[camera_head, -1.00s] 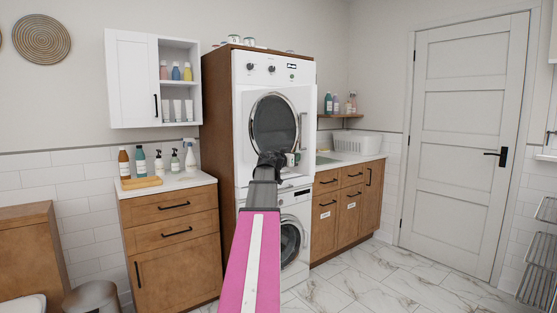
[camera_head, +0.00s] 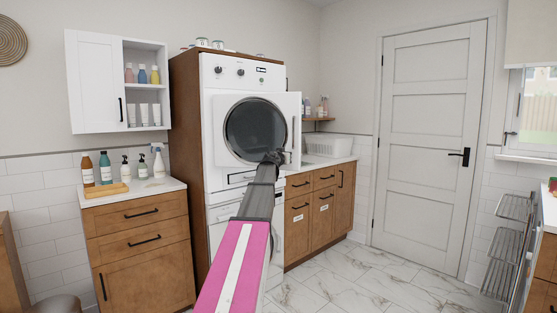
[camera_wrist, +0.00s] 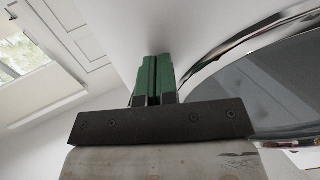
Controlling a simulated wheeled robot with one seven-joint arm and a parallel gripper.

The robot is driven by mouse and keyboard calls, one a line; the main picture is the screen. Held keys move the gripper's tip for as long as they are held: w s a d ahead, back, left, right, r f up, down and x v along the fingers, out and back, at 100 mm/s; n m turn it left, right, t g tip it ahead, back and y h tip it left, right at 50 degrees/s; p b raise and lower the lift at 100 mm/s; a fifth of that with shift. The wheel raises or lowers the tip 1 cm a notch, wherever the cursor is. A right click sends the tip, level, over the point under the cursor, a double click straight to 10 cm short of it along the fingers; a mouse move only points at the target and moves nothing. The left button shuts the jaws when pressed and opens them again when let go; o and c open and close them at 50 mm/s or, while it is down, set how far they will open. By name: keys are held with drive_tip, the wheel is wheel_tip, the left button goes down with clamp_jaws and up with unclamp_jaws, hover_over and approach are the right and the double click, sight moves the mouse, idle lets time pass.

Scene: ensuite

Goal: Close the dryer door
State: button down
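The dryer (camera_head: 245,75) is the upper white machine in the wooden tower. Its door (camera_head: 222,112) has a round dark window with a chrome ring and a handle at the right. The door's right edge sticks out past the machine's body, so it appears partly open. My gripper (camera_head: 277,157) is in front of the door's lower right part, near the handle. In the wrist view, the green fingers (camera_wrist: 152,80) are together with nothing visible between them. The door's white face and chrome ring (camera_wrist: 240,40) are close beside them; whether they touch is unclear.
A washer (camera_head: 222,238) stands below the dryer, partly hidden by my arm. A wooden cabinet (camera_head: 140,245) with bottles is at left, and a counter with wooden cabinets (camera_head: 320,205) at right. Marble floor (camera_head: 370,285) is clear at right. A wire rack (camera_head: 512,208) stands far right.

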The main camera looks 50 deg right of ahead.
drive_tip(key=w+x, duration=0.2)
drive_tip(key=x, duration=0.7)
drive_tip(key=w+a+x, duration=0.1)
drive_tip(key=w+x, duration=0.1)
drive_tip(key=x, duration=0.6)
drive_tip(key=w+d+n+t+y, duration=0.1)
drive_tip(key=w+d+t, duration=0.1)
drive_tip(key=w+d, duration=0.4)
drive_tip(key=w+d+n+t, duration=0.2)
drive_tip(key=w+d, duration=0.5)
drive_tip(key=w, duration=0.6)
drive_tip(key=shift+w+y, duration=0.35)
drive_tip(key=shift+y, duration=0.05)
drive_tip(key=shift+w+d+r+t, duration=0.2)
drive_tip(key=shift+w+t, duration=0.1)
drive_tip(key=shift+t, duration=0.1)
drive_tip(key=s+a, duration=0.3)
drive_tip(key=s, duration=1.2)
drive_tip(key=shift+f, duration=0.3)
